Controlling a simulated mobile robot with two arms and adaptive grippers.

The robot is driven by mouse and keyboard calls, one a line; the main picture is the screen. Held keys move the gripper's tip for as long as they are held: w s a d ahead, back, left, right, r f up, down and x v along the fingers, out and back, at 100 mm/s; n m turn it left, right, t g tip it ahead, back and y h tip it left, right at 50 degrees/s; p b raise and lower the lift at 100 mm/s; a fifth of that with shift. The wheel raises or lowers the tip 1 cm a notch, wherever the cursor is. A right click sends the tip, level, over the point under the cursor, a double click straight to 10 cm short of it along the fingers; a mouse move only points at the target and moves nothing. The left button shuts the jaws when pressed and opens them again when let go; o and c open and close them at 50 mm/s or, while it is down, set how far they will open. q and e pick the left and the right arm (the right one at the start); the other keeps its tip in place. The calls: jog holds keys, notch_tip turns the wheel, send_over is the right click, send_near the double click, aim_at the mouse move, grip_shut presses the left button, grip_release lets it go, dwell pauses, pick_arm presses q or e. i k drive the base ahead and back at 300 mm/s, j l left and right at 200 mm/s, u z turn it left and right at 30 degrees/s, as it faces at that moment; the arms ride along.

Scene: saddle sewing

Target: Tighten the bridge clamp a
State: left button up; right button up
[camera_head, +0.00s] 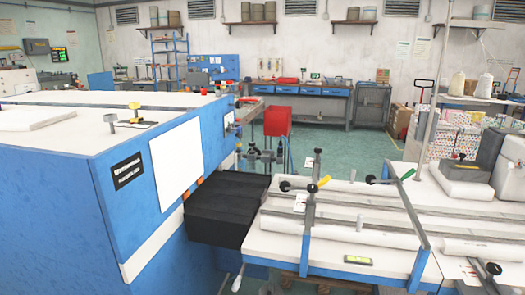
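Two bridge clamps span the white table at the right. The nearer-left clamp has a grey bar on blue posts and a yellow-tipped cross handle (319,185) with a black ball end (285,186). A small white tag (300,202) hangs by it, too small to read. The other clamp, to its right, has a green-tipped handle (407,175) and a black ball end (370,179). I cannot tell which of them is clamp a, nor how tight either is. Neither of my grippers is visible.
A large blue machine (150,200) with a white top fills the left. A black block (225,210) sits between it and the clamp table (275,245). A yellow-green level (358,260) lies on the table's front edge. A red box (278,121) stands behind; green floor is open beyond.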

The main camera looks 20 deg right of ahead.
aim_at(317, 151)
jog(key=z, duration=0.35)
jog(key=i+l+z, duration=0.15)
jog(key=z, duration=0.2)
jog(key=i+l+z, duration=0.1)
jog(key=z, duration=0.25)
jog(key=i+z, duration=0.35)
jog(key=k, duration=0.05)
